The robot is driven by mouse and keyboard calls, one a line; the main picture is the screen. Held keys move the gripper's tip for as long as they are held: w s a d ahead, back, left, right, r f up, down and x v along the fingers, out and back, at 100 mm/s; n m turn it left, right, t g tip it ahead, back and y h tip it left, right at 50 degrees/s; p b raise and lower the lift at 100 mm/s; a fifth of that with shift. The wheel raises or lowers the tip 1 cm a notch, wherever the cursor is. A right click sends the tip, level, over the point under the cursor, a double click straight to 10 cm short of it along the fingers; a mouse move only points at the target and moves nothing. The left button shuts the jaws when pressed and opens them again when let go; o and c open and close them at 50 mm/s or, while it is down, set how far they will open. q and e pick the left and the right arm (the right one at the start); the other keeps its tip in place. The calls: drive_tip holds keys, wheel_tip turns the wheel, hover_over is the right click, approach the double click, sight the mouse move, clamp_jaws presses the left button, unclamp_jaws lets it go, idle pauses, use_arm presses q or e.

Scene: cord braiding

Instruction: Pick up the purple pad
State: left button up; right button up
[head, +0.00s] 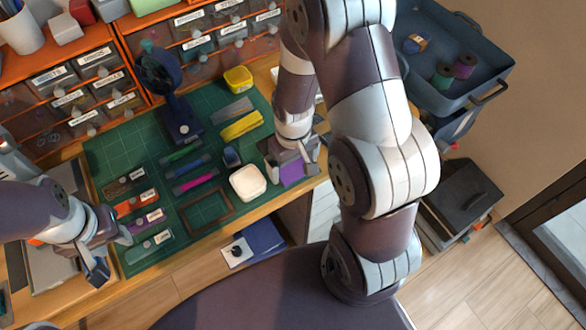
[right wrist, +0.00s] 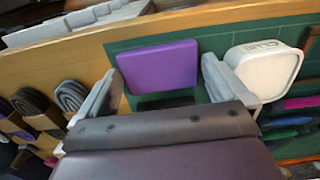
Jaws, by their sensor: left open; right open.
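The purple pad (right wrist: 158,65) lies flat on the green mat near its edge in the right wrist view. It shows partly in the head view (head: 291,171), just below my right gripper. My right gripper (right wrist: 165,82) is open, with its two grey fingers on either side of the pad's near part. I cannot tell whether the fingers touch it. My left gripper (head: 104,249) is open and empty at the left front of the table, away from the pad.
A white square container labelled glue (right wrist: 265,70) stands close beside the pad. The green cutting mat (head: 110,160) holds cords, labelled strips and a wooden frame (head: 207,213). A dark blue stand (head: 180,120) rises behind. Orange drawer units (head: 75,90) line the back.

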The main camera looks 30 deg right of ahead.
sight(296, 169)
drive_tip(key=c, duration=0.8)
drive_tip(key=shift+r, duration=0.4)
drive_tip(key=r, duration=0.1)
drive_tip(key=r+p, duration=0.1)
drive_tip(key=r, duration=0.2)
drive_tip(key=shift+s+d, duration=0.1)
drive_tip(key=shift+s, duration=0.25)
drive_tip(key=s+d+r, duration=0.1)
drive_tip(key=s+r, duration=0.1)
drive_tip(key=s, duration=0.1)
drive_tip(key=s+d+r+p, duration=0.1)
drive_tip(key=s+r, duration=0.1)
drive_tip(key=s, duration=0.2)
drive_tip(key=s+d+r+p, duration=0.1)
drive_tip(key=s+r, duration=0.1)
drive_tip(key=s, duration=0.1)
drive_tip(key=shift+s+d, duration=0.1)
drive_tip(key=shift+s, duration=0.15)
